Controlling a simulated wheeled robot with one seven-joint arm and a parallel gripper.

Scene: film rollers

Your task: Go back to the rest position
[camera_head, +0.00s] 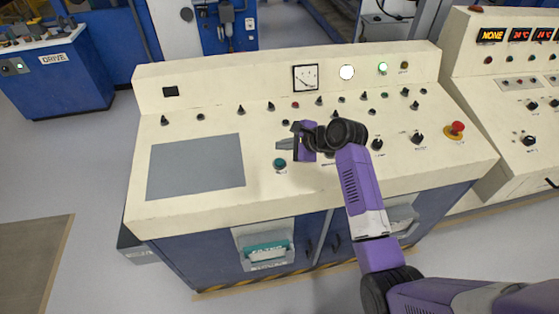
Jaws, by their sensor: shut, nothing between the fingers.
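My gripper (284,145) is at the end of my purple and black arm, over the middle of the cream control console (200,215). Its fingers point left and are shut with nothing between them. A green button (280,163) on the console lies just below the fingers in the picture. I cannot tell whether the fingers touch the panel. My wrist and forearm hide part of the console's middle controls.
The console carries several black knobs, a dial gauge (305,78), a grey plate (196,167) and a red emergency button (455,130). A second console (500,85) with red displays adjoins on the right. A blue DRIVE cabinet (62,85) stands far left. Grey floor is clear at left.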

